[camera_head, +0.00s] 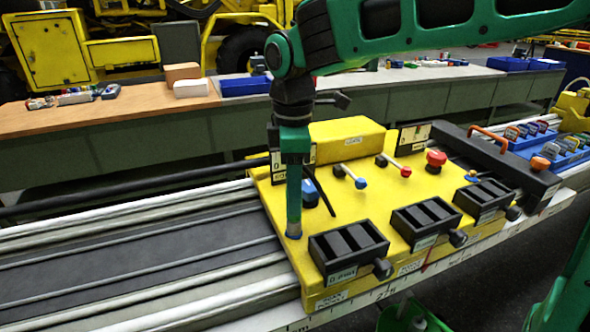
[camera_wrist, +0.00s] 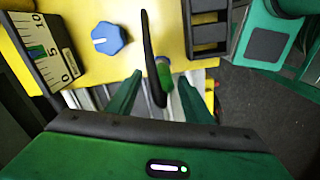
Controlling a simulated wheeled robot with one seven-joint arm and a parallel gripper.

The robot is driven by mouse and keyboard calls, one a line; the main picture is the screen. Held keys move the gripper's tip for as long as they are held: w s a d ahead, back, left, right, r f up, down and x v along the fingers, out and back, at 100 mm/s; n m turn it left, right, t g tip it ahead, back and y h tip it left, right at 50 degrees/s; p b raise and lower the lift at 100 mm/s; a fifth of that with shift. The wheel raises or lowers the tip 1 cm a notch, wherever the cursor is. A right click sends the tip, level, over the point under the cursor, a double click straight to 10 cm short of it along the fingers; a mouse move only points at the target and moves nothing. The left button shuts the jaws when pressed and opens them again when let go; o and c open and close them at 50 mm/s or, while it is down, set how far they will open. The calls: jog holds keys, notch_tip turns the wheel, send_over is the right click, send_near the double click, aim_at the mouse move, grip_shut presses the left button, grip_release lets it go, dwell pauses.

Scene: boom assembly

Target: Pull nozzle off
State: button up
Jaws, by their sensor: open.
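My gripper (camera_head: 294,232) points down at the left front edge of the yellow panel (camera_head: 350,210). In the wrist view, its two green fingers (camera_wrist: 160,78) stand apart. A small green cylindrical piece (camera_wrist: 166,80), which may be the nozzle, shows between the fingertips; I cannot tell whether either finger touches it. A thin black curved piece (camera_wrist: 149,45) runs up in front of it and partly covers it. The black piece also shows in the head view (camera_head: 321,190), just right of the fingers. In the head view the green piece is not clearly seen.
A blue knob (camera_wrist: 108,38) and a black-framed gauge (camera_wrist: 45,48) are close by on the panel. Black slotted boxes (camera_head: 349,250) line its front edge. Two small levers and a red button (camera_head: 436,160) stand farther right. Grey rails (camera_head: 130,250) extend left.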

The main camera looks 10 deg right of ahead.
jog(key=shift+f, duration=1.8)
